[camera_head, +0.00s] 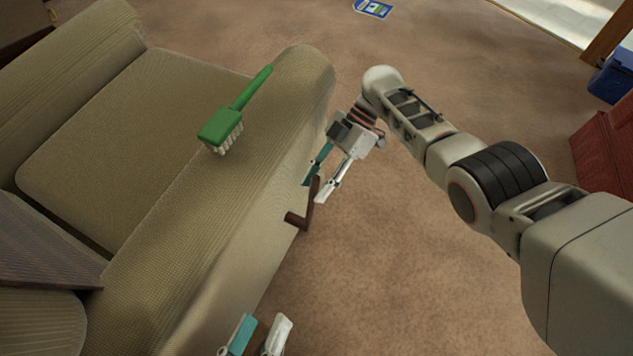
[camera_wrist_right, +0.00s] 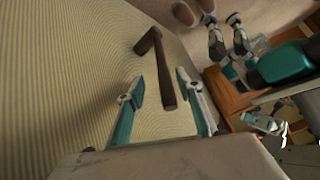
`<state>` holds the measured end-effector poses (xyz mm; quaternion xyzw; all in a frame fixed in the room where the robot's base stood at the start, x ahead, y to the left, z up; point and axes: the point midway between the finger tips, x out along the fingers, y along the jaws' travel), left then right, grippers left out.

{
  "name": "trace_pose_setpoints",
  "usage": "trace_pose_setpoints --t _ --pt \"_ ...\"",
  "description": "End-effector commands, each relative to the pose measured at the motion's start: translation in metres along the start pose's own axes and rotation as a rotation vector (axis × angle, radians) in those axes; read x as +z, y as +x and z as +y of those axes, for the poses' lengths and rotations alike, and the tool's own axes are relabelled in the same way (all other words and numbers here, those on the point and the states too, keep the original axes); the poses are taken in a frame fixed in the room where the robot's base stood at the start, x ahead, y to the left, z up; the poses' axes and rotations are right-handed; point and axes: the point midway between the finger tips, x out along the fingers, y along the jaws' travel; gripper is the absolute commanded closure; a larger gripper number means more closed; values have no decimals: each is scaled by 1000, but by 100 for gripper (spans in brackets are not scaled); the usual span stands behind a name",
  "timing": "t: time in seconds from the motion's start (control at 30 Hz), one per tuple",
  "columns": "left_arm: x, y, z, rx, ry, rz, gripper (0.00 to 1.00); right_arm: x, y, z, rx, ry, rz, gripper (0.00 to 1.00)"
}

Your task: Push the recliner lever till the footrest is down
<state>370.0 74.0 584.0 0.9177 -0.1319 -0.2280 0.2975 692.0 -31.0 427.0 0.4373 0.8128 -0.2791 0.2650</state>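The recliner (camera_head: 215,240) has ribbed beige upholstery and fills the left of the head view. Its dark brown bent lever (camera_head: 308,212) sticks out from the outer side of the armrest. My right gripper (camera_head: 312,191) is open at the lever. In the right wrist view, the lever (camera_wrist_right: 152,46) has one arm reaching down between the spread fingers of my right gripper (camera_wrist_right: 160,83); whether it touches either finger I cannot tell. My left gripper (camera_head: 258,335) is open and empty at the bottom edge, beside the armrest. I cannot tell which part is the footrest.
A green brush (camera_head: 220,127) lies on the armrest. A dark wooden panel (camera_head: 35,240) lies at the left. Brown carpet (camera_head: 390,270) is clear to the right. A blue box (camera_head: 612,75) and a red object (camera_head: 605,145) stand at the far right.

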Motion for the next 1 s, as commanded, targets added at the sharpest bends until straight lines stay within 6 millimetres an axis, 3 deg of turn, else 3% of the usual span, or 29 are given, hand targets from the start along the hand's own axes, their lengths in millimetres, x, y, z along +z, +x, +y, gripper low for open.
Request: trace_pose_setpoints --t 0.47,1.0 --pt "1 -1 -1 -1 3 -4 60 -15 -10 -4 -3 -5 7 64" --pt "1 -1 -1 -1 2 -3 60 -63 -62 -19 2 -3 -4 64"
